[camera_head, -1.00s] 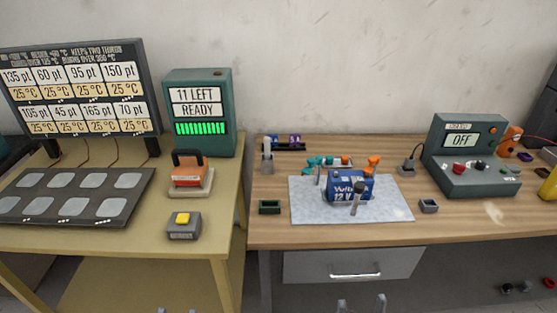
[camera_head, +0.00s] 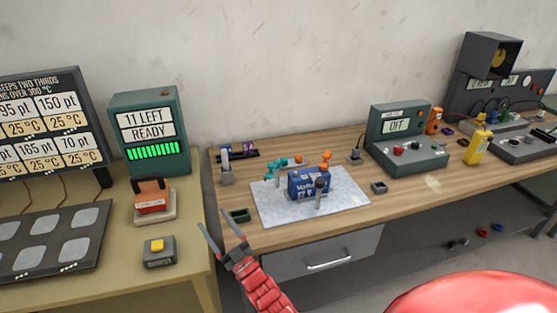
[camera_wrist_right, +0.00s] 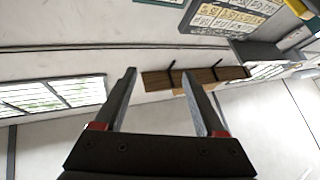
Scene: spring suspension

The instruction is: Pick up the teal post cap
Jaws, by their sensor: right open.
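Small teal parts (camera_head: 271,176) stand behind and to the left of the blue 12 V battery (camera_head: 309,184), on or at the edge of the light grey mat (camera_head: 345,199). They are too small to tell which piece is the post cap. My right gripper (camera_head: 217,222) is open and empty. It shows in front of the workbench's left end, left of and nearer than the teal parts. The right wrist view shows its two spread fingers (camera_wrist_right: 160,98) with nothing between them, facing walls and windows. My left gripper is not in view.
An orange part (camera_head: 325,161) stands behind the battery. A grey-green OFF unit (camera_head: 408,140) stands right. Clear wood (camera_head: 425,185) lies in front of it.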

